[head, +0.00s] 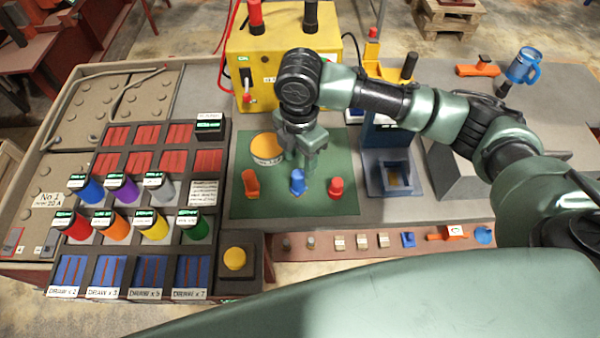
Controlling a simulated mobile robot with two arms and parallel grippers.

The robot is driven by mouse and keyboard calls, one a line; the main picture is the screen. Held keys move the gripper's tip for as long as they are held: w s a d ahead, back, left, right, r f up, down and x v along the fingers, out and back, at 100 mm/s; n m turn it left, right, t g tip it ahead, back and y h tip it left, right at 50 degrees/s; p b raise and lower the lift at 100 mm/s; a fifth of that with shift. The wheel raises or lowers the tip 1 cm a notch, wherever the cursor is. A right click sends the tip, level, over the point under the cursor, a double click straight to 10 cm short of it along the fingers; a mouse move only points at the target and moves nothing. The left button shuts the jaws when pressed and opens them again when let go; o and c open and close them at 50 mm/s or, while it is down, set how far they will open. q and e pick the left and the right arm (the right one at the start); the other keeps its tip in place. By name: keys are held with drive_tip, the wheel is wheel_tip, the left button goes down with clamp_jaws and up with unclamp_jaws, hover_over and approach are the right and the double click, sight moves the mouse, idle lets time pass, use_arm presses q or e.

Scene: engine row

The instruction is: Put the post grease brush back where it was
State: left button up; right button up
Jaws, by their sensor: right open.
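My right gripper (305,168) points down over the green mat (330,160). It is open, with nothing seen between its fingers. A small blue piece (297,182) stands on the mat just below the fingertips; I cannot tell whether they touch it. An orange piece (250,183) stands to its left and a red piece (336,187) to its right. A round tin (266,148) with an orange top and a white label is left of the gripper. I cannot tell which thing is the post grease brush. My left gripper is not in view.
A dark rack (117,220) with several coloured cylinders stands left of the mat. A yellow box (283,50) with terminals is behind. A blue stand (387,165) is right of the mat. Small parts line the front strip (345,254). The mat's front is clear.

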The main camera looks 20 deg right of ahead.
drive_tip(key=shift+r, duration=1.7)
